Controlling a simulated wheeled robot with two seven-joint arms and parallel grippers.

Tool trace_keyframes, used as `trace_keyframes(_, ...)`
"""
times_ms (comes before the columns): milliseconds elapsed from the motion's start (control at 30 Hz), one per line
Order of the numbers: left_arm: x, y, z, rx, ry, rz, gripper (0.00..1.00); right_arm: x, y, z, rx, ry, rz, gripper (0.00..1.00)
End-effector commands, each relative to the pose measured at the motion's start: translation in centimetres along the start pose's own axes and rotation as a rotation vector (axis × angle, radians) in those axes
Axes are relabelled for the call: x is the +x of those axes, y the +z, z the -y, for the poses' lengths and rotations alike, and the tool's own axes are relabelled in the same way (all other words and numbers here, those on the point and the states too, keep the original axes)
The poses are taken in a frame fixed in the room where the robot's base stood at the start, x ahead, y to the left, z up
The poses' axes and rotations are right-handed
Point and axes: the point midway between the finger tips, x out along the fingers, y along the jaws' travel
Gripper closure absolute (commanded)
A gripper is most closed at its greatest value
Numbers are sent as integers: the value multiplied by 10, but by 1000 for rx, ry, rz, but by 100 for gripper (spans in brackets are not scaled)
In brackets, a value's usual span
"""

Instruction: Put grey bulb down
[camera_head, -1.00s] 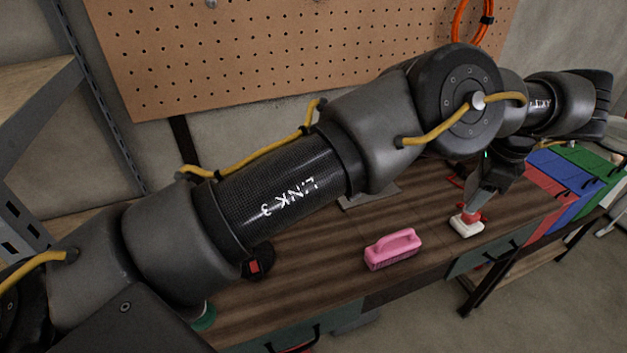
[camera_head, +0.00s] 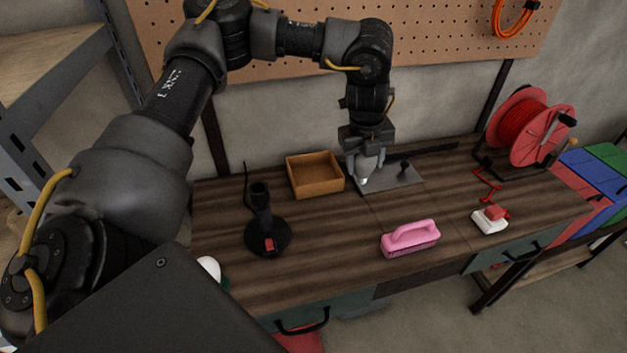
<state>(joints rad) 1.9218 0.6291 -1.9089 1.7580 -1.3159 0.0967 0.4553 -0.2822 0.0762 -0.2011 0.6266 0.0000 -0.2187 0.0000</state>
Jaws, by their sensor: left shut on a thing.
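My left gripper (camera_head: 367,163) points down over the back middle of the table and is shut on a small pale grey thing, which looks like the grey bulb (camera_head: 364,180). The fingers hide most of the bulb. It hangs over the left end of a flat grey plate (camera_head: 405,178), just right of an open wooden box (camera_head: 303,189). I cannot tell whether the bulb touches the plate. My right gripper is out of view.
A black stand (camera_head: 265,237) is left of the box. A pink brush (camera_head: 410,238), a white and red object (camera_head: 489,220) and a red cable reel (camera_head: 527,128) are to the right. A white and green object (camera_head: 209,268) shows at lower left. The table's middle is clear.

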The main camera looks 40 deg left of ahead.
Motion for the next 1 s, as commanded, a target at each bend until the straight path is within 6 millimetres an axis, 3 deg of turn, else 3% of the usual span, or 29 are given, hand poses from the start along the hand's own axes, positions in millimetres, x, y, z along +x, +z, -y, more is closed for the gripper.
trace_keyframes(33,-2,8,-24,77,-13,-15,74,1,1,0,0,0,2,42)
trace_keyframes(200,-13,22,-84,342,-41,-48,74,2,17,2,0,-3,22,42)
trace_keyframes(400,-23,28,-121,502,-55,-68,74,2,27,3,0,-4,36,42)
trace_keyframes(667,-22,34,-127,529,-56,-73,74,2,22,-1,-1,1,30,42)
trace_keyframes(767,-12,48,-126,523,-55,-75,74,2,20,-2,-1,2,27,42)
trace_keyframes(1000,23,106,-122,520,-55,-75,74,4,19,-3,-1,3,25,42)
